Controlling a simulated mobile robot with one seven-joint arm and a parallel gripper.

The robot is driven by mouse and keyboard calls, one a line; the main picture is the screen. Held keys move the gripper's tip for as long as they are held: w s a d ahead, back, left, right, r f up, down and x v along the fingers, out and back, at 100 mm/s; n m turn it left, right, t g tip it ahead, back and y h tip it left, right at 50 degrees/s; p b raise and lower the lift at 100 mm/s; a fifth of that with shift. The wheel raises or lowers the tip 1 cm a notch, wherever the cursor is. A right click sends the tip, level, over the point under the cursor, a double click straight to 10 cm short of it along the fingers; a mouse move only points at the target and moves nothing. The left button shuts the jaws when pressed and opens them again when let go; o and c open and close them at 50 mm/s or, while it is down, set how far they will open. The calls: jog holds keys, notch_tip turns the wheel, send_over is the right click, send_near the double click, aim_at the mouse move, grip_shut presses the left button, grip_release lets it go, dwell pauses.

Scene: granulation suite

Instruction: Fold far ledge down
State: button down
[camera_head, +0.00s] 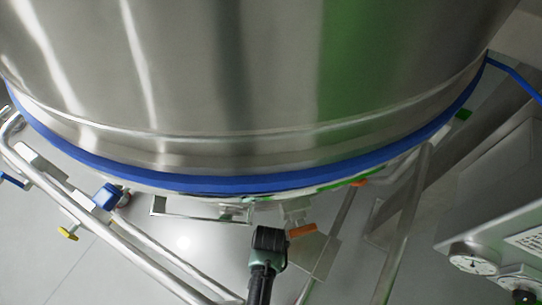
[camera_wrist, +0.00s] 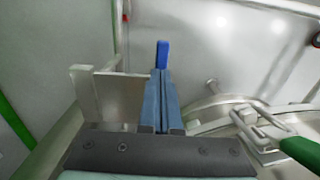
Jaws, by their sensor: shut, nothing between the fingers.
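My gripper (camera_head: 268,240) is low in the head view, just below the steel vessel's blue band. In the wrist view my gripper's fingers (camera_wrist: 161,75) are together, blue-tipped and empty. A pale metal plate with an upright bracket (camera_wrist: 115,92) stands close to the left of the fingers; it may be a ledge, but I cannot tell whether it is the far one. I cannot tell whether the fingers touch it. In the head view a flat metal bracket (camera_head: 200,210) hangs under the vessel, left of my gripper.
The large steel vessel (camera_head: 240,80) with a blue band (camera_head: 240,184) fills the head view. A pipe frame (camera_head: 110,225) runs at lower left, near a blue fitting (camera_head: 107,196). A grey cabinet with gauges (camera_head: 472,258) stands at right. A green-handled clamp (camera_wrist: 300,150) is right of the fingers.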

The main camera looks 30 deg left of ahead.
jog(key=shift+w+f+b, duration=0.1)
jog(key=shift+f+b, duration=0.75)
jog(key=shift+f, duration=1.85)
jog(key=shift+a+f+h+b, duration=0.25)
jog(key=shift+f+h+b, duration=0.45)
jog(key=shift+f+b, duration=0.75)
jog(key=shift+f, duration=0.3)
jog(key=shift+r, duration=0.1)
